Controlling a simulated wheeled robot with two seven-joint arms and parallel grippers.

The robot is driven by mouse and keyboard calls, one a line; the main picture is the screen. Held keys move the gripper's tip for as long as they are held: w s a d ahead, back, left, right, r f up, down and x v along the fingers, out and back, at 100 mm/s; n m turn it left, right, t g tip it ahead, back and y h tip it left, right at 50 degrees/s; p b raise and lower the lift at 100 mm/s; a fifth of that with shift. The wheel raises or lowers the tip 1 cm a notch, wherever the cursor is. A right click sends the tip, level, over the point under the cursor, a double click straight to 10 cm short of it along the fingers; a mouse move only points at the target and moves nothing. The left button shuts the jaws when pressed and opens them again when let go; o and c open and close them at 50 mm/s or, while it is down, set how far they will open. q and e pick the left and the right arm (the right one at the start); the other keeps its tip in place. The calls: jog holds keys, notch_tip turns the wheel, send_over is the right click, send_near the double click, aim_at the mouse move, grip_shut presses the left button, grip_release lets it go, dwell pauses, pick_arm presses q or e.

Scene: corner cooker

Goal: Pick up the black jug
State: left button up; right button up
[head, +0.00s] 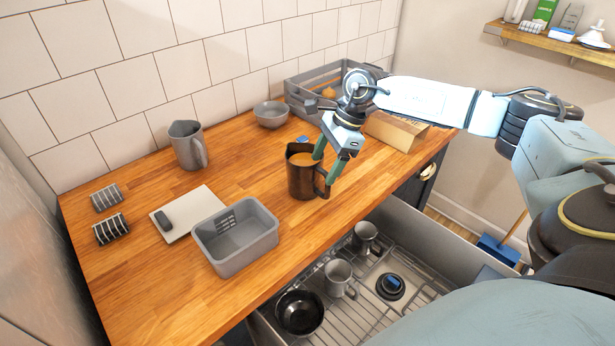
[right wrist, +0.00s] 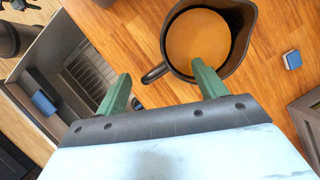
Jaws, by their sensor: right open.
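The black jug (head: 303,178) stands upright on the wooden counter, with an orange-brown content inside. Its handle is on the right side in the head view. My right gripper (head: 334,168) is open at the jug's right side, its green fingers pointing down near the rim and handle. In the right wrist view the jug (right wrist: 240,50) is at the top centre. There one finger of my right gripper (right wrist: 160,85) overlaps the jug's opening, and the other is on the outer side of the handle. I cannot tell whether the fingers touch the jug. My left gripper is not in view.
On the counter (head: 150,285) are a grey jug (head: 187,146), a grey bowl (head: 271,114), a grey tub (head: 237,262), a white board (head: 200,205), two small racks, a crate (head: 300,85) and a cardboard box (head: 397,131). Below, an open drawer (head: 262,330) holds mugs and a black pan.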

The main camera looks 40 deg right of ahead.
aim_at(310, 177)
jog(key=x, duration=0.5)
jog(key=shift+w+a+f, duration=0.1)
jog(key=shift+a+f, duration=0.05)
jog(key=shift+f, duration=0.2)
jog(key=shift+c, duration=0.3)
grip_shut()
